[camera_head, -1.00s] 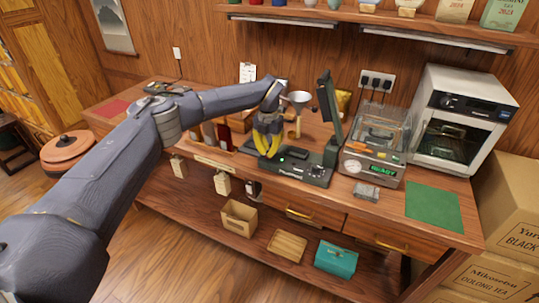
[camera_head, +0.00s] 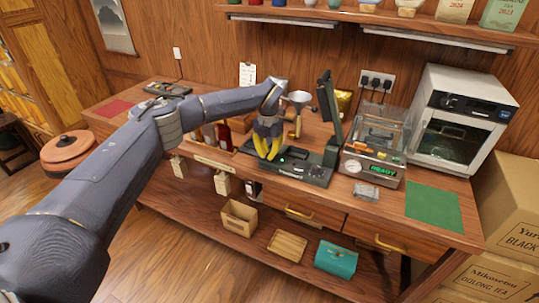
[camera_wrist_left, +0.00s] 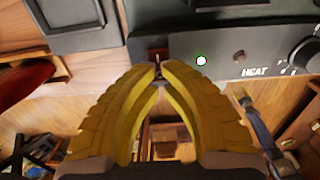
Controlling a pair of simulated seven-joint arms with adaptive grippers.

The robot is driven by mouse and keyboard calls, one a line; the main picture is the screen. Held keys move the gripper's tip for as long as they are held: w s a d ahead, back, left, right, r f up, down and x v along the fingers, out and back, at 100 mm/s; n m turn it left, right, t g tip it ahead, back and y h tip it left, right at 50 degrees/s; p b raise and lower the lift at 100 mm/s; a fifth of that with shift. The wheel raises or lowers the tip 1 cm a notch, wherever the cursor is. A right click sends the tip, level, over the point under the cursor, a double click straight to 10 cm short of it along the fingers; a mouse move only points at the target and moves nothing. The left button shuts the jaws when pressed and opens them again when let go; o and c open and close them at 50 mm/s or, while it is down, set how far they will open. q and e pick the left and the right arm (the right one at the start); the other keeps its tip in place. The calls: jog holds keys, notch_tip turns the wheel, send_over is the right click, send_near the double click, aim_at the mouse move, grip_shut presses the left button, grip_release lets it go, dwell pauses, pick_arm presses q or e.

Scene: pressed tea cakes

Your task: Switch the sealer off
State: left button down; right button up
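The sealer (camera_head: 311,176) is a dark, low machine on the bench with its lid arm (camera_head: 328,108) raised. A small green light shows on its front. In the left wrist view its front panel (camera_wrist_left: 226,65) carries a lit lamp (camera_wrist_left: 201,61), the word HEAT and a dial (camera_wrist_left: 305,55). A small dark reddish part, seemingly a switch (camera_wrist_left: 158,54), sits left of the lamp. My left gripper (camera_head: 268,157) has yellow fingers at the sealer's left front. Its fingertips (camera_wrist_left: 160,68) are a narrow gap apart, just before that part. Contact cannot be told. My right gripper is not in view.
Right of the sealer stands a machine with a clear lid and a READY display (camera_head: 383,169), then an oven (camera_head: 455,120). A funnel on a stand (camera_head: 298,99) is behind the gripper, and bottles (camera_head: 223,135) stand left. A green mat (camera_head: 434,207) lies clear at right.

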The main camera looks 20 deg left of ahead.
pick_arm(q)
jog(key=shift+f, duration=0.45)
jog(key=shift+r, duration=3.55)
